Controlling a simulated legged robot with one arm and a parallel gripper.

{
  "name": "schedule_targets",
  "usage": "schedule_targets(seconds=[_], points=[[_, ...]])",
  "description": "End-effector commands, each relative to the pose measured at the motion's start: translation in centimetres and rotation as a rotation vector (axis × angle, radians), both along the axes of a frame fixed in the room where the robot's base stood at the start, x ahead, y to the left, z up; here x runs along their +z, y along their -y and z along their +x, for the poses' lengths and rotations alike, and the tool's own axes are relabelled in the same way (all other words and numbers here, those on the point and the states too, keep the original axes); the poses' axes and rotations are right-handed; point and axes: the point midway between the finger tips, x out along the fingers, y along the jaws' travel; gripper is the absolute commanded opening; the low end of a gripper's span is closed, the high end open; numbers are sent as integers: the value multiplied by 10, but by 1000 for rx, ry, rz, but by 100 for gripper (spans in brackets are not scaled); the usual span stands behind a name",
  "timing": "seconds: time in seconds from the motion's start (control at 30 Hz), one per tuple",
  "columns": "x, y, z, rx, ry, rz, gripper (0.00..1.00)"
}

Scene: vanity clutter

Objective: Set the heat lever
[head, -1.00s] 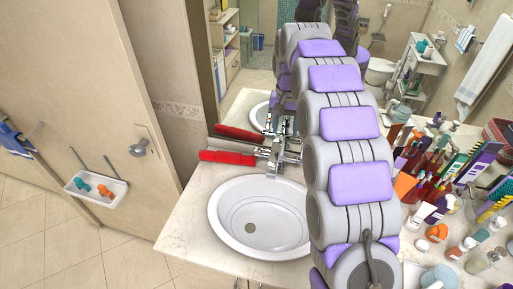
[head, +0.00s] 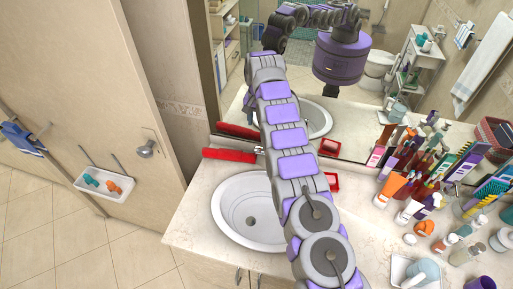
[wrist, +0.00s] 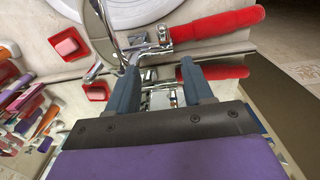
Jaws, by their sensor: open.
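The heat lever has a long red handle (head: 229,155) lying level behind the sink, pointing left. In the wrist view the red handle (wrist: 217,25) joins a chrome linkage near the top. A second red handle below it looks like its mirror reflection. My gripper (wrist: 160,72) is open, its two blue-grey fingers apart and reaching toward the chrome linkage. Nothing is seen between the fingertips except chrome parts behind them. I cannot tell whether a finger touches the lever.
The white oval sink (head: 240,212) is in front of the lever. A red square part (head: 332,181) sits right of my arm. The mirror (head: 345,118) stands close behind the lever.

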Motion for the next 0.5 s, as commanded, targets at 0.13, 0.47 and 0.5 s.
schedule_targets(seconds=[0.13, 0.47, 0.5], points=[[-6, -6, 4, -3, 5, 2, 51], [-27, -6, 5, -5, 8, 3, 51], [-32, -6, 5, -5, 8, 3, 51]])
